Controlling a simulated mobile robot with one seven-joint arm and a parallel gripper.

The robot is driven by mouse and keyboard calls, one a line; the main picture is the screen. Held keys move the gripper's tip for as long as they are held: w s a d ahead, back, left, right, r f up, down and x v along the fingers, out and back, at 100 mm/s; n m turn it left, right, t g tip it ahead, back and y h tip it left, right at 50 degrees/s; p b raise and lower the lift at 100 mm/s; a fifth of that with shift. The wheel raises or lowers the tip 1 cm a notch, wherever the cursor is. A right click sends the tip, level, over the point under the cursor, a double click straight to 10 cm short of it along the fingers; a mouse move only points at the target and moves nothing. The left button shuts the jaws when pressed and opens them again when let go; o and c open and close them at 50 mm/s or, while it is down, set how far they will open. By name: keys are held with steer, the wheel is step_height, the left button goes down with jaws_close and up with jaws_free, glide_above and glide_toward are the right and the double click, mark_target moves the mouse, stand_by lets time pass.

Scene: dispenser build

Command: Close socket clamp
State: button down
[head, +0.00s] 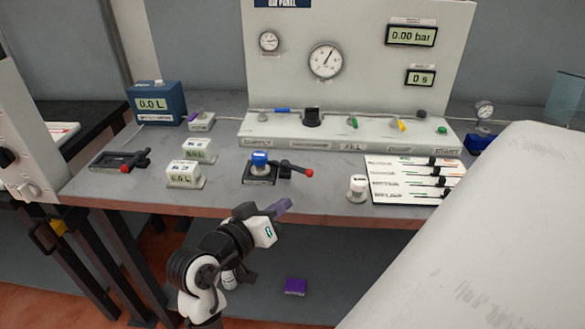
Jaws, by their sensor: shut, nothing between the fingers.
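A clamp on a dark base plate (262,180) stands near the middle of the bench, with a blue-topped part (260,158) seated in it. Its dark lever (290,167) points right and ends in a red knob (309,173). I cannot tell how tightly its jaw sits. A second dark clamp-like fixture (118,161) with a red knob lies at the bench's left and looks empty. My gripper (286,205) is shut and empty. In the picture it lies just below the clamp, near the bench's front edge, apart from the lever.
White boxes with displays (185,175) stand left of the clamp. A white cylinder (357,187) and a white panel with several sliders (412,180) are to the right. A gauge panel (350,75) rises behind. A large pale surface (480,240) covers the lower right.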

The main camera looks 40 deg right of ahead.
steer(key=w+m+b, duration=0.2)
steer(key=m, duration=0.4)
steer(key=m+b, duration=0.4)
steer(key=m, duration=1.5)
glide_toward(301, 172)
steer(key=shift+g, duration=0.4)
steer(key=d+p, duration=0.1)
steer(key=d, duration=0.1)
steer(key=d+p, duration=0.1)
steer(key=d, duration=0.1)
steer(key=w+d+p, duration=0.1)
steer(key=d, duration=0.1)
steer(key=shift+d+f, duration=0.35)
steer(key=shift+d, duration=0.05)
